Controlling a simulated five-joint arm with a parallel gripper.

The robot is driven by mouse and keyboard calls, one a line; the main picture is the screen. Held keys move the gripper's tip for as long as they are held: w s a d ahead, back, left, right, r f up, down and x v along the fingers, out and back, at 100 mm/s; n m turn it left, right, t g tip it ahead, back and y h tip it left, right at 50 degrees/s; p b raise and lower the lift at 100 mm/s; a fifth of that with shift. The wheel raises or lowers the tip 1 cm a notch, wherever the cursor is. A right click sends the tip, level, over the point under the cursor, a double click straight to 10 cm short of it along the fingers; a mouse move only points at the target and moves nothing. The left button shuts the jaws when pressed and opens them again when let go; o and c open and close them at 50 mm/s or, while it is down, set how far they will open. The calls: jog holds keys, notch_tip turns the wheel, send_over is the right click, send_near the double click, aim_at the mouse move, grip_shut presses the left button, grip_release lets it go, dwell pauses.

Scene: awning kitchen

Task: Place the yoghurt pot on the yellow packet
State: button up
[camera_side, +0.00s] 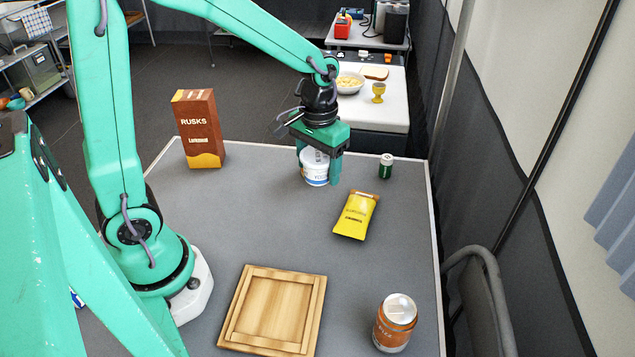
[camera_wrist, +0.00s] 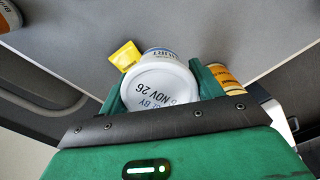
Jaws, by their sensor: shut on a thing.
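The white yoghurt pot (camera_side: 315,168) with blue lettering is between the two green fingers of my gripper (camera_side: 319,172), near the far edge of the grey table. My gripper is shut on it. In the wrist view the pot's white lid (camera_wrist: 159,90), printed with a date, fills the space between the fingers of my gripper (camera_wrist: 158,92). I cannot tell whether the pot touches the table. The yellow packet (camera_side: 356,215) lies flat on the table, nearer the side camera and to the right of the pot. It also shows in the wrist view (camera_wrist: 125,56), apart from the pot.
A rusks box (camera_side: 198,130) stands at the far left, and a small green jar (camera_side: 386,166) stands right of my gripper. A wooden tray (camera_side: 227,318) and an orange can (camera_side: 394,324) are at the near side. The table between pot and packet is clear.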

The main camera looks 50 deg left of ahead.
jog(key=d+r+m, duration=0.2)
jog(key=d+m, duration=0.1)
jog(key=d, duration=1.1)
send_over(358, 208)
notch_tip(358, 208, down, 7)
jog(key=shift+f, duration=0.1)
jog(key=shift+f, duration=2)
jog(key=shift+f, duration=0.1)
jog(key=o, duration=1.1)
jog(key=shift+c, duration=0.2)
